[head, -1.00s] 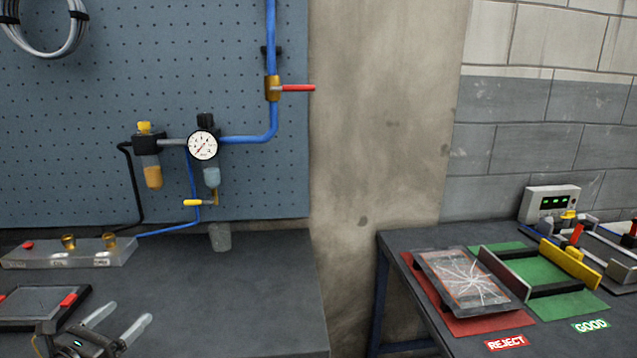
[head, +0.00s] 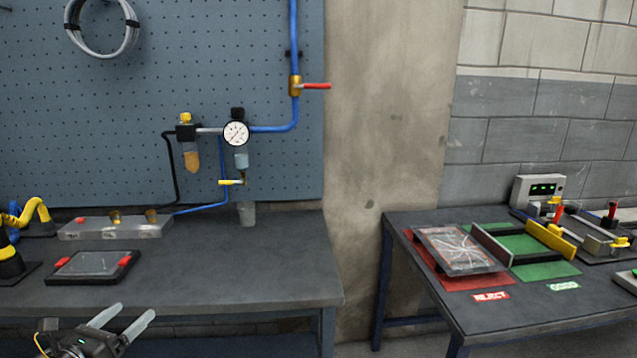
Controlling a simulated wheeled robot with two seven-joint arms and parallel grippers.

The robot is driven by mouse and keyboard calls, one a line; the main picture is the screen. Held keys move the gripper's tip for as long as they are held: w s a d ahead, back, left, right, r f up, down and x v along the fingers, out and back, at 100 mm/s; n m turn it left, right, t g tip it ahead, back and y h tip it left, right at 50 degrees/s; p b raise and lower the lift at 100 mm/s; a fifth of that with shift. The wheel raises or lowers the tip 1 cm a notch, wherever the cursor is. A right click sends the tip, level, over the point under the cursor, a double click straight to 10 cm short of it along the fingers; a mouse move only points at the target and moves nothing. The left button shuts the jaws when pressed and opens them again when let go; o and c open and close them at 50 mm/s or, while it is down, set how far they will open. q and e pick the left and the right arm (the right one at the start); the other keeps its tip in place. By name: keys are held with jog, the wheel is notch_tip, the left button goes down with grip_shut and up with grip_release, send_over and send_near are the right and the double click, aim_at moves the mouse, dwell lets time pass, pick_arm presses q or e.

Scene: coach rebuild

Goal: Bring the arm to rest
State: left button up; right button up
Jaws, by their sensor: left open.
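My left gripper (head: 124,319) is at the lower left of the head view, in front of the left bench's front edge. Its two pale fingers are spread apart with nothing between them. The gripper is apart from the dark tablet-like panel with red clips (head: 92,266), which lies flat on the bench behind it. My right gripper does not show.
The left bench (head: 250,260) has a clear right half. On the right bench (head: 420,290), a cracked panel (head: 460,250) lies over the red mat, beside a green mat (head: 545,270).

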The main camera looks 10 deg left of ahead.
pick_arm(q)
jog(key=s+a+f+n+g+y, duration=0.2)
jog(key=s+a+f+n+y, duration=0.1)
jog(key=a+f+n, duration=0.55)
jog(key=s+a+f+n+g+y, duration=0.25)
jog(key=a+f+n, duration=0.3)
jog(key=f, duration=0.55)
jog(key=s+a+f+n+g+y, duration=0.1)
jog(key=s+f+n+g, duration=0.3)
jog(key=s+f, duration=0.5)
jog(key=s+a+f+n+g, duration=0.2)
jog(key=s+f+n, duration=0.45)
jog(key=f, duration=0.45)
jog(key=s+d+f+n+g+h, duration=0.2)
jog(key=s+d+f+n+g, duration=0.4)
jog(key=s+d+f, duration=1.2)
jog(key=d+f+n+h, duration=0.1)
jog(key=d+f, duration=0.2)
jog(key=d, duration=0.7)
jog(key=d+f+n+h, duration=0.1)
jog(key=d+f, duration=0.3)
jog(key=d, duration=0.7)
jog(key=shift+d+f+h, duration=0.15)
jog(key=shift+h, duration=0.2)
